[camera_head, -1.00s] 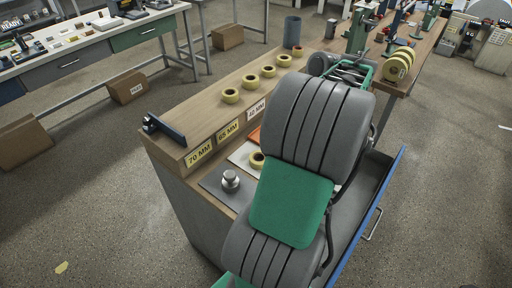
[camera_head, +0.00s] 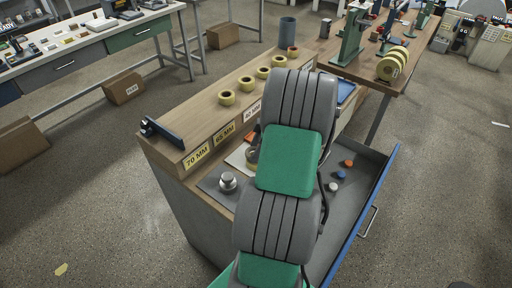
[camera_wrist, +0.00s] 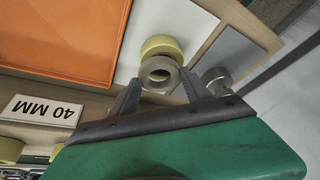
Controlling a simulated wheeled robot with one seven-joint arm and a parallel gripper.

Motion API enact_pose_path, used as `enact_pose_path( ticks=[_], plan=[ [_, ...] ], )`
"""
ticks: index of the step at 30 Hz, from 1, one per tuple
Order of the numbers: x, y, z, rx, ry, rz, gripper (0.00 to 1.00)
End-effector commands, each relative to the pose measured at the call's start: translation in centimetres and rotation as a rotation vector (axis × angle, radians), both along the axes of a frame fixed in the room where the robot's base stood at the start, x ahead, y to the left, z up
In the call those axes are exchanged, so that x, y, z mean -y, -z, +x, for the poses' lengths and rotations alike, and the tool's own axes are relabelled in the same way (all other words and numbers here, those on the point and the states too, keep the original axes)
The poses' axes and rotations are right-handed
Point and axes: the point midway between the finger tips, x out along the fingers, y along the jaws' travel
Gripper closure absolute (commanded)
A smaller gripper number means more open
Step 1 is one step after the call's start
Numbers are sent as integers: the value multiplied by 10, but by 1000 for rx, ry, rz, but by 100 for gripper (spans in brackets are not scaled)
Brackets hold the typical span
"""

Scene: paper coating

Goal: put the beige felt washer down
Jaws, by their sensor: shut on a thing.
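In the wrist view my gripper (camera_wrist: 160,76) is shut on the beige felt washer (camera_wrist: 160,88), a grey-beige ring between the two fingertips. Just beyond it a pale yellow roll (camera_wrist: 162,45) sits on the white plate (camera_wrist: 198,22); the washer overlaps the roll in the picture. I cannot tell whether the washer touches the roll or plate.
A metal weight (camera_head: 228,181) stands on the grey plate (camera_head: 211,190); it also shows in the wrist view (camera_wrist: 217,79). An orange plate (camera_wrist: 65,35) adjoins the white one. Several yellow rolls line the upper shelf (camera_head: 200,129). An open blue-edged drawer (camera_head: 378,187) holds small coloured pieces.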

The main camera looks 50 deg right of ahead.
Motion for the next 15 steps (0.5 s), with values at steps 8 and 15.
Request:
enact_pose_path(
  ticks=[8, 15],
  plan=[
    [0, 8, 0, 0, 0, 0, 81],
    [0, 9, 0, 0, 0, 0, 34]
  ],
)
